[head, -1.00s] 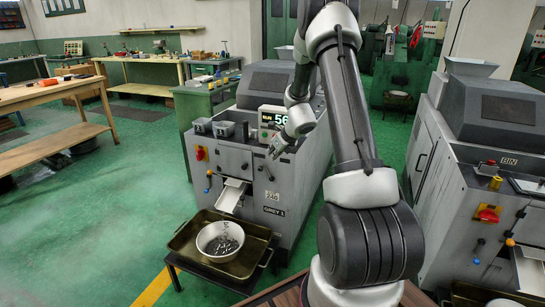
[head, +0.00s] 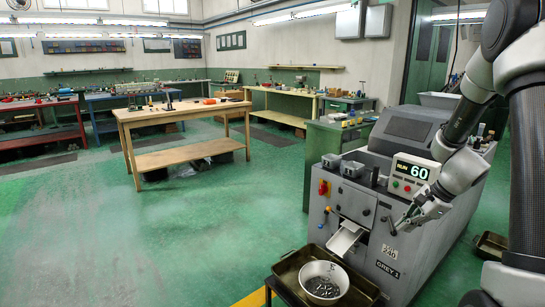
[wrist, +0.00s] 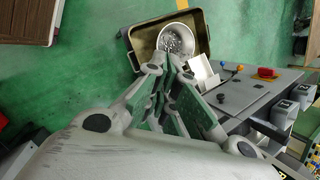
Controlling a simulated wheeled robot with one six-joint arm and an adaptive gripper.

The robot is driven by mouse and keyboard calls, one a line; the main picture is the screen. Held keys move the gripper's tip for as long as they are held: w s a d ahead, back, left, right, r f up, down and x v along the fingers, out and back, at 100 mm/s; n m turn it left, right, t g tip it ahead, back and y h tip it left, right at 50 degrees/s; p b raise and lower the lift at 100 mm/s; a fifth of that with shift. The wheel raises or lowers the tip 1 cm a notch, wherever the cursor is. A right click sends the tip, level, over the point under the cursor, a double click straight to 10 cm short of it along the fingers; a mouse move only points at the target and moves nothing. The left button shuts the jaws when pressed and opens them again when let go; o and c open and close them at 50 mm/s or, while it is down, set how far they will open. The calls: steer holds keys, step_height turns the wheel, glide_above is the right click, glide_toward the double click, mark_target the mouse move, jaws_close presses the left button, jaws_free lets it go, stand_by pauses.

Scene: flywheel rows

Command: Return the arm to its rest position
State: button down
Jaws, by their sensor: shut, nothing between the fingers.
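My arm (head: 478,110) comes in from the right edge of the head view and reaches down and left in front of the grey machine (head: 352,210). My gripper (head: 402,226) is beside the machine's front face, below its display (head: 411,173), which reads 60. In the wrist view my gripper (wrist: 172,62) points toward a metal bowl of small grey parts (wrist: 177,40). The fingers are shut and hold nothing. I cannot tell whether they touch the machine.
The bowl (head: 324,280) sits in a brown tray (head: 290,264) on a low stand under the machine's chute (head: 344,240). A wooden workbench (head: 180,113) stands at centre left. The green floor (head: 110,235) at front left is clear.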

steer(key=s+a+r+n+h, duration=0.2)
steer(key=s+r+n, duration=0.6)
steer(key=s+r, duration=0.3)
steer(key=s+a+r+n+t+h, duration=0.1)
steer(key=s+a+r+n+h, duration=0.1)
steer(key=s+r+n, duration=0.6)
steer(key=s+r, duration=0.2)
steer(key=s, duration=0.5)
steer(key=shift+a+r+n, duration=0.3)
steer(key=shift+r+n, duration=0.1)
